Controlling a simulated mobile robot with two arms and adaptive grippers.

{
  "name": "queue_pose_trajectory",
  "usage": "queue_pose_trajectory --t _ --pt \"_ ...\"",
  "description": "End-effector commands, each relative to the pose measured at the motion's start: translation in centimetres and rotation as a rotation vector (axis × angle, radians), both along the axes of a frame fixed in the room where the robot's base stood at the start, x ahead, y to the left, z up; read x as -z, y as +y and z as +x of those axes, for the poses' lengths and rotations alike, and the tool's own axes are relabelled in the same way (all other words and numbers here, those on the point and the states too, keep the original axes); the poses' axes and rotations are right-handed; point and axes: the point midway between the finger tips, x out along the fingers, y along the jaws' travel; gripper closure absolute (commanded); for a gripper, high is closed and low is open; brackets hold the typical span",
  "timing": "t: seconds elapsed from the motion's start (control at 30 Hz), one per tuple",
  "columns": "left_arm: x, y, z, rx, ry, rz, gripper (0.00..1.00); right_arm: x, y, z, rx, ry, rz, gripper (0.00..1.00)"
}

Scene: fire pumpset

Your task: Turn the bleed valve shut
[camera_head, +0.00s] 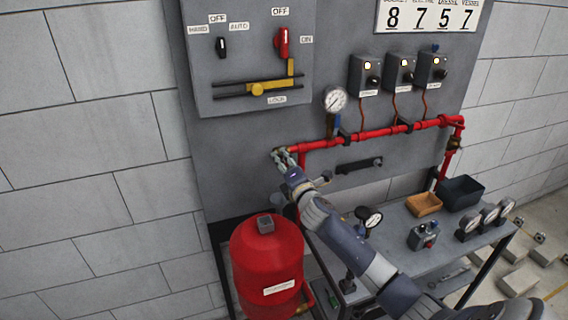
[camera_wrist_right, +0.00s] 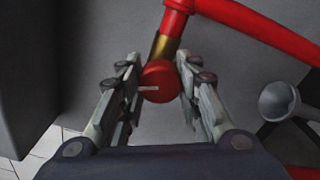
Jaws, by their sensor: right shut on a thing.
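The bleed valve shows in the right wrist view as a round red knob (camera_wrist_right: 158,82) with a pale mark across its face. A brass stem (camera_wrist_right: 163,45) joins it to the red pipe (camera_wrist_right: 235,17). My right gripper (camera_head: 284,158) is at the left end of the red pipe (camera_head: 375,133) in the head view. Its fingers are on either side of the knob and closed on it, as the right wrist view (camera_wrist_right: 158,92) shows. In the head view the fingers largely hide the valve. My left gripper is in neither view.
A red tank (camera_head: 266,258) stands below my right gripper. A pressure gauge (camera_head: 335,100) sits above the pipe. The bench (camera_head: 395,220) at right holds gauges, a grey box with a red button (camera_head: 423,236), an orange tray (camera_head: 424,203) and a dark bin (camera_head: 461,192).

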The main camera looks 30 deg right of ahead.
Motion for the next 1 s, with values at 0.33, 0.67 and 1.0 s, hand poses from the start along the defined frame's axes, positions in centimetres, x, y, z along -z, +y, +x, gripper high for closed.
queue_pose_trajectory --t 0.33,0.67,1.0 --pt "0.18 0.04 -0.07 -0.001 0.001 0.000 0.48 -0.06 0.02 0.01 0.001 -0.062 0.258 0.93" --pt "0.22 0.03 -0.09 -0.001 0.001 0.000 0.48 -0.11 0.03 0.02 -0.001 -0.092 0.379 0.93" --pt "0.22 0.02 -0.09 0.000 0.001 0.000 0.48 -0.14 0.03 0.02 -0.001 -0.097 0.401 0.93"
